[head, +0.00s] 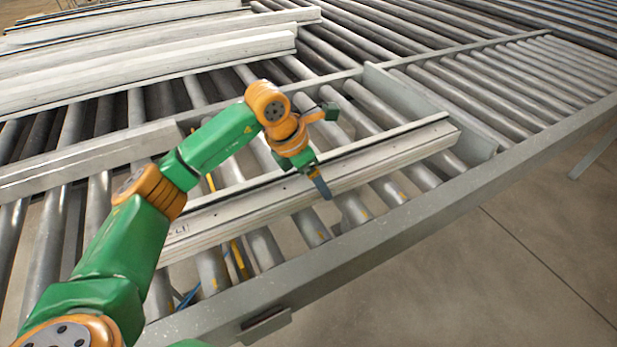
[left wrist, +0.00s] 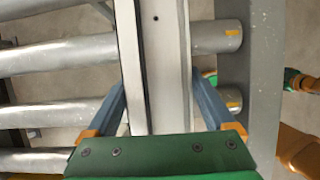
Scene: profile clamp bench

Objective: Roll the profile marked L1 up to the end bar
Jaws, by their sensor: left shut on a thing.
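The profile marked L1 (head: 375,158) is a long pale metal bar lying along the rollers of the near lane. Its mark is small and faint near its left end. My left gripper (head: 321,184) reaches down over its middle, shut on it. In the left wrist view the blue fingers (left wrist: 157,92) stand on either side of the profile (left wrist: 163,60). The end bar (head: 405,97) is a grey upright plate across the lane at the right. The profile's right end is close to it; I cannot tell whether they touch.
Several pale profiles (head: 150,72) lie on the rollers at the back left. A grey side rail (head: 360,248) runs along the lane's near edge. Bare rollers (head: 520,75) continue beyond the end bar.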

